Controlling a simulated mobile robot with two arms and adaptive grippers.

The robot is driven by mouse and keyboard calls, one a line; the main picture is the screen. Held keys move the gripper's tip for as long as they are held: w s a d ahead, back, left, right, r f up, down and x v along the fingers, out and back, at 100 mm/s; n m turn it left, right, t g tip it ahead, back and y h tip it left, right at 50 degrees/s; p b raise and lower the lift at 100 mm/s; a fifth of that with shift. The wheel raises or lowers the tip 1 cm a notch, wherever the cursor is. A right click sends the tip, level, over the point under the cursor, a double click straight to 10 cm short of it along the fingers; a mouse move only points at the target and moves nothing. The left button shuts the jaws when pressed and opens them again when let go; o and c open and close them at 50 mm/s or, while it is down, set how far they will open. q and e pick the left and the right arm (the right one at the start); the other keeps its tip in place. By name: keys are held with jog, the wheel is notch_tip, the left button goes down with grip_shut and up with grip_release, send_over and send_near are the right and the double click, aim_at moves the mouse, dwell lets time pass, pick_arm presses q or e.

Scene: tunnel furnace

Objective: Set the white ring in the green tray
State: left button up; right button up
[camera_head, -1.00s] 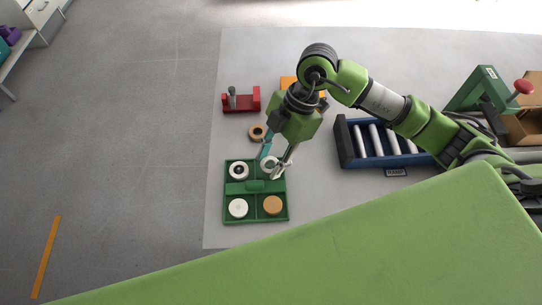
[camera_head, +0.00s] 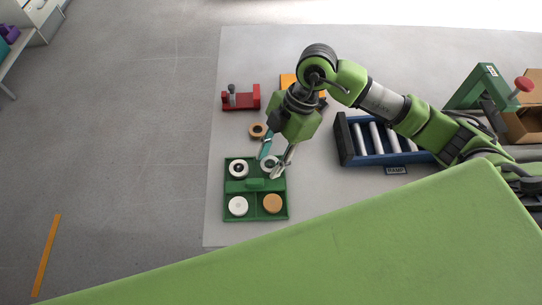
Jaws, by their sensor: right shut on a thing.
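The green tray (camera_head: 228,187) lies on the light grey surface, with a divider and raised handle across its middle. A white ring with a dark centre (camera_head: 238,169) sits in its upper left compartment. My right gripper (camera_head: 269,166) reaches down over the upper right compartment. It is shut on a second white ring (camera_head: 267,162), partly hidden by the fingers. I cannot tell whether this ring touches the tray floor. A white disc (camera_head: 238,206) lies in the lower left compartment and a tan disc (camera_head: 272,203) in the lower right. My left gripper is out of view.
A tan ring (camera_head: 257,131) lies just above the tray. A red stand with a grey peg (camera_head: 241,99) is farther up. A blue roller ramp (camera_head: 346,147) stands to the right, and an orange object (camera_head: 288,82) is partly behind my arm. Floor left of the tray is clear.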

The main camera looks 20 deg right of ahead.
jog(key=shift+f, duration=0.35)
dwell(0.6)
jog(key=o, duration=1.4)
jog(key=shift+o, duration=0.2)
jog(key=shift+r+p, duration=3.05)
jog(key=shift+r, duration=0.55)
